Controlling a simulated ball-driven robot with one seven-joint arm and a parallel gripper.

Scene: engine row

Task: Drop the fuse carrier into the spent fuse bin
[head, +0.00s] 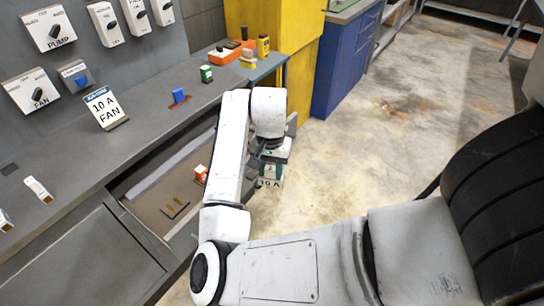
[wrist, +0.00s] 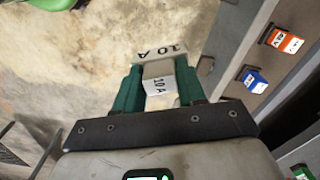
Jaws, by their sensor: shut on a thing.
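The fuse carrier (wrist: 160,80) is a white block marked 10 A. In the wrist view it sits between the green fingers of my gripper (wrist: 160,88), which is shut on it. In the head view the carrier (head: 269,183) hangs below my wrist, to the right of the open drawer and above the concrete floor. My gripper (head: 268,162) is partly hidden there by my own arm. I cannot pick out a spent fuse bin by any label.
An open drawer (head: 152,222) under the grey counter (head: 70,150) holds an orange-and-white block (head: 201,174). A blue cabinet (head: 345,62) stands behind. The floor (head: 400,110) at right is clear.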

